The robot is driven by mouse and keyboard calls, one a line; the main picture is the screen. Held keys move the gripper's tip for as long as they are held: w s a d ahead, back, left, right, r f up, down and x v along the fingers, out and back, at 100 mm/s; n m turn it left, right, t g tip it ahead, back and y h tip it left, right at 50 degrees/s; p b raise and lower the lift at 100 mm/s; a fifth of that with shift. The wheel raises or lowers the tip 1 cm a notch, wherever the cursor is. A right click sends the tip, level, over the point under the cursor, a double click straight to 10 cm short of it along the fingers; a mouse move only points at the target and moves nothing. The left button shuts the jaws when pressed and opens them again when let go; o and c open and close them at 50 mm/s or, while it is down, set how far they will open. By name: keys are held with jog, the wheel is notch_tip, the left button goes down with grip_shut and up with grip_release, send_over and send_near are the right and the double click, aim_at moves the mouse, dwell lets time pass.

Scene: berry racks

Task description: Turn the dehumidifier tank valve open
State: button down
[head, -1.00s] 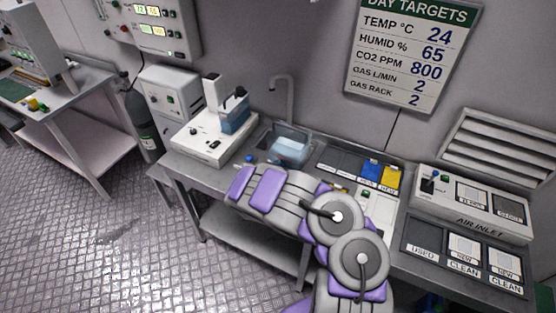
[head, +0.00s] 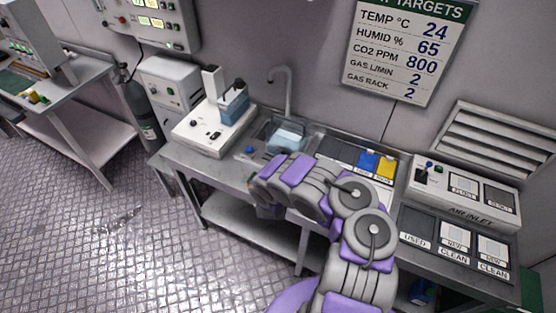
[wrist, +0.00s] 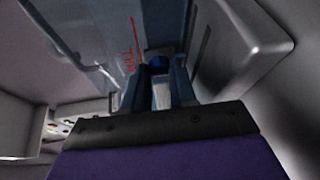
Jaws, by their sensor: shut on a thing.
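In the wrist view, my gripper (wrist: 161,72) is shut, its two dark-blue fingers close together around a small blue part (wrist: 157,62), which I take for the valve. The fingers hide much of it, and whether it is turned open cannot be told. A translucent bluish wall with a red line and red lettering (wrist: 132,48) stands just behind it, apparently the tank. In the head view, a light-blue tank (head: 287,138) sits in the sink. My purple-and-grey arm reaches to the bench front below it and hides most of my gripper.
A white device with a blue container (head: 232,103) stands left of the sink (head: 262,134). A tall tap (head: 288,92) rises behind. Blue and yellow packets (head: 378,163) and the air-inlet box (head: 466,194) are to the right. The floor at left is clear.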

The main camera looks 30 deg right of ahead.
jog(key=shift+f, duration=0.15)
jog(key=c, duration=0.9)
grip_release()
jog(key=p+v, duration=0.7)
jog(key=v, duration=1)
jog(key=shift+s+a+p, duration=0.1)
jog(key=shift+p, duration=0.25)
